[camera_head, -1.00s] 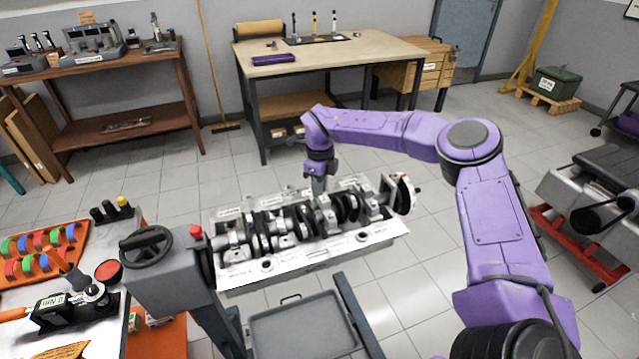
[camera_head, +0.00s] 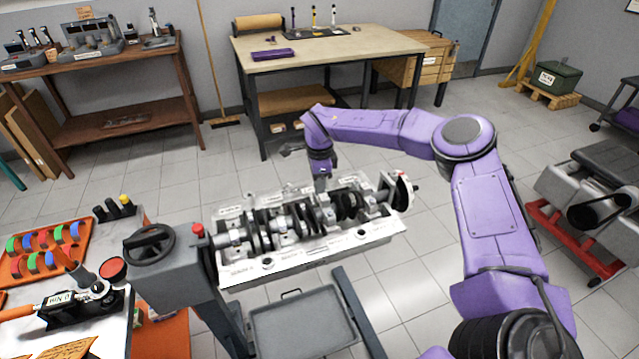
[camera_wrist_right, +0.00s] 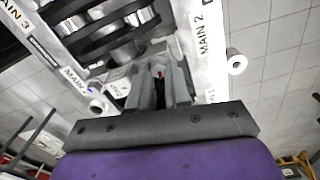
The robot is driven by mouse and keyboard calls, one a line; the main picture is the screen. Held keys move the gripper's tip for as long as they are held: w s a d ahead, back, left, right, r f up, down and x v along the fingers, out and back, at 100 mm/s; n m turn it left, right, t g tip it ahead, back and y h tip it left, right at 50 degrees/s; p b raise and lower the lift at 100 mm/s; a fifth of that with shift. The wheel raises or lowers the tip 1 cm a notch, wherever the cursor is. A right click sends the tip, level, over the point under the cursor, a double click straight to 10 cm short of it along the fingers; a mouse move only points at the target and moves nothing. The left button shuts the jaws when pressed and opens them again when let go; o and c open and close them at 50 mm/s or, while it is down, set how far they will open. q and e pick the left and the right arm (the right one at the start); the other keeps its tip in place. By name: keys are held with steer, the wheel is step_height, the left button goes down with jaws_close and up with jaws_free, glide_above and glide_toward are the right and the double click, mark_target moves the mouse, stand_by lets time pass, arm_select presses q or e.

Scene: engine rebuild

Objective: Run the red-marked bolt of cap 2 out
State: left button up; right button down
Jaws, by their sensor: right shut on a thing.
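The engine block (camera_head: 300,255) lies on its stand in the head view, with the crankshaft (camera_head: 290,222) along it. My right gripper (camera_head: 321,186) points down at the block's far side. In the right wrist view, its fingers (camera_wrist_right: 159,88) are shut on the red-marked bolt (camera_wrist_right: 160,73). Only the bolt's red mark shows clearly; the fingers hide most of it. The "MAIN 2" label (camera_wrist_right: 208,35) is beside the fingers, and a small white cap label (camera_wrist_right: 119,88), only partly readable, is at their left. How far the bolt stands out is hidden. My left gripper is out of view.
The stand's handwheel (camera_head: 150,245) is at the block's left end. A grey tray (camera_head: 303,325) is in front, below the block. A bench with coloured bearing shells (camera_head: 45,245) is at the left.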

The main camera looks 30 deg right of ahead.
steer(key=shift+s+f, duration=0.2)
steer(key=shift+f, duration=0.1)
steer(key=c, duration=1.3)
jaws_free()
steer(key=shift+c, duration=0.2)
steer(key=shift+w+r, duration=0.1)
steer(key=shift+w, duration=0.1)
step_height(320, 180, up, 10)
steer(key=b, duration=0.2)
steer(key=shift+r, duration=0.25)
steer(key=shift+d, duration=0.1)
